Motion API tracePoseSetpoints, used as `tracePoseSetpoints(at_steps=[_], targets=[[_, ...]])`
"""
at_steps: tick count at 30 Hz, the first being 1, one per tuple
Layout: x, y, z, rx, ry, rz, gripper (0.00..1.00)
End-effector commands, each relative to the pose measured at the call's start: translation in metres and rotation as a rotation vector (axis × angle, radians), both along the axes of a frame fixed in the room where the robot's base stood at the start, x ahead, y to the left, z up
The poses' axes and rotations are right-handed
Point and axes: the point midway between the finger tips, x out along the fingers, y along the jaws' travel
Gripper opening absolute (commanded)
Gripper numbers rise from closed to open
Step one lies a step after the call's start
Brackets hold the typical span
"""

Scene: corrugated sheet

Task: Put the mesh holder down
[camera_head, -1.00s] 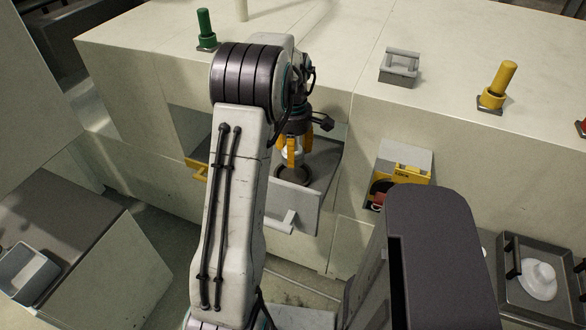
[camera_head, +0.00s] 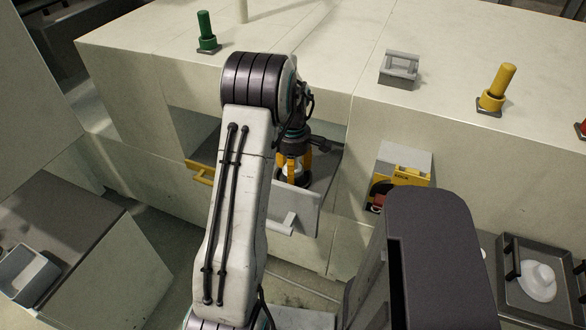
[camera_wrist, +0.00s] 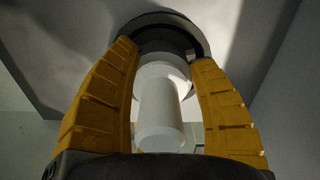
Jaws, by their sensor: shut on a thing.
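My gripper (camera_head: 293,172) points down into an open grey drawer (camera_head: 304,208). Its two yellow fingers are shut on a white piece, which I take to be the mesh holder (camera_head: 290,164). In the wrist view the mesh holder (camera_wrist: 160,108) shows as a white upright cylinder between the fingers. Beyond the fingertips is a dark round ring (camera_wrist: 178,37) in the drawer. The mesh holder's lower end is at or just above this ring; I cannot tell whether they touch. The fingers partly hide the contact area.
A yellow drawer handle (camera_head: 201,173) is at the left. A yellow-and-grey box (camera_head: 402,176) stands to the right. A tray (camera_head: 510,292) with a white knobbed piece is at far right. Green (camera_head: 205,28) and yellow (camera_head: 500,83) posts stand on the counter.

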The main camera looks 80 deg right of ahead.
Motion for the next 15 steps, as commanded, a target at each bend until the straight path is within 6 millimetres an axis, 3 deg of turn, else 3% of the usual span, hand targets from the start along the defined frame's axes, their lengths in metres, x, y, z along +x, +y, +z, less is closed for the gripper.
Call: tracePoseSetpoints(at_steps=[3, 4, 11, 15], targets=[[0.0000, -0.0002, -0.0030, -0.001, 0.000, 0.000, 0.18], [0.0000, 0.0000, -0.0033, 0.000, 0.000, 0.000, 0.56], [0.0000, 0.0000, -0.0023, 0.000, 0.000, 0.000, 0.76], [0.0000, 0.0000, -0.0022, 0.000, 0.000, 0.000, 0.78]])
